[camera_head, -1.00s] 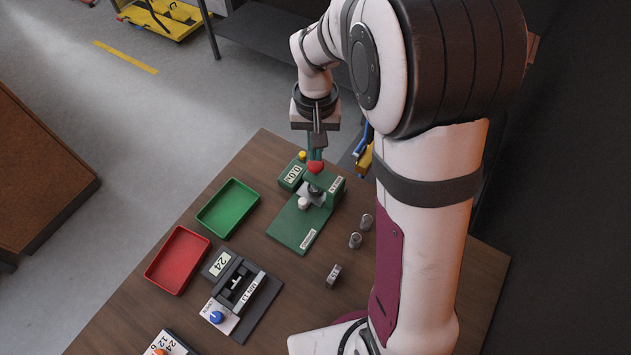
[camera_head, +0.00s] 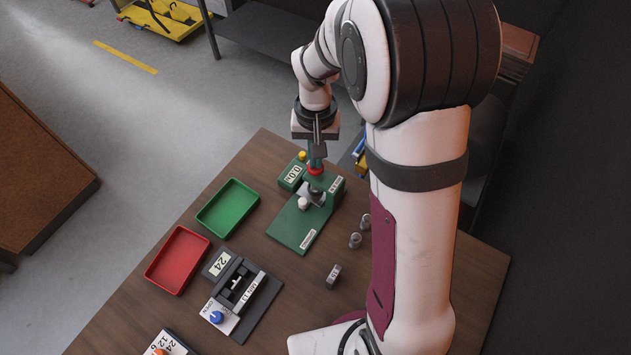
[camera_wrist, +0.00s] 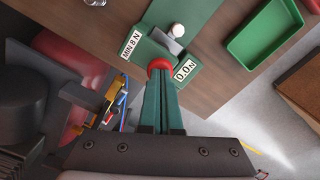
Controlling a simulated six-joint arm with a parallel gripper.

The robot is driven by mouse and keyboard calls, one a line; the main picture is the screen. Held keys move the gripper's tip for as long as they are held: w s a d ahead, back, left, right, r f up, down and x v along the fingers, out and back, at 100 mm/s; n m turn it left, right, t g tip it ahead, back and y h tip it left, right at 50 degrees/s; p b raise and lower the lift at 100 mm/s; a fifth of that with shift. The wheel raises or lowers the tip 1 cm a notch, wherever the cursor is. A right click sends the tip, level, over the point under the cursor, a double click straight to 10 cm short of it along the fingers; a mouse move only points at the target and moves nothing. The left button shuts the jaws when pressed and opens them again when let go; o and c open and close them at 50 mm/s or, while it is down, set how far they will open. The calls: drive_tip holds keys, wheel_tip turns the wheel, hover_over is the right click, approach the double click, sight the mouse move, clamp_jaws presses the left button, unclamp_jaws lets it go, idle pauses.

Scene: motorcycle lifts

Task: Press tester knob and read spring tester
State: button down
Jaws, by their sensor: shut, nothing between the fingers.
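The green spring tester (camera_head: 297,227) stands on the wooden table, with a display reading 0.0 N (camera_head: 292,174) and a label that reads MIN 8 N in the wrist view (camera_wrist: 131,46). Its red knob (camera_head: 315,169) is at the tester's far end, and it also shows in the wrist view (camera_wrist: 159,64). My gripper (camera_head: 316,160) is shut and empty, pointing down, with its green fingertips right at the top of the red knob. I cannot tell whether they touch. A small pale cylinder (camera_head: 303,203) sits on the tester under its metal arm.
A green tray (camera_head: 205,222) and a red tray (camera_head: 156,282) lie left of the tester. A grey device reading 24 (camera_head: 262,307) with a blue knob (camera_head: 216,317) is in front. Small metal cylinders (camera_head: 355,240) stand to the right.

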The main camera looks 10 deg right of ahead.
drive_tip(key=shift+f, duration=0.4)
drive_tip(key=shift+r, duration=3.45)
drive_tip(key=s+a+r+m+y, duration=0.1)
drive_tip(key=s+r, duration=0.1)
drive_tip(key=s, duration=1)
drive_tip(key=s+a+r+m, duration=0.1)
drive_tip(key=s+r, duration=0.1)
drive_tip(key=s, duration=1)
drive_tip(key=shift+a+m+y, duration=0.3)
drive_tip(key=shift+a+y, duration=0.1)
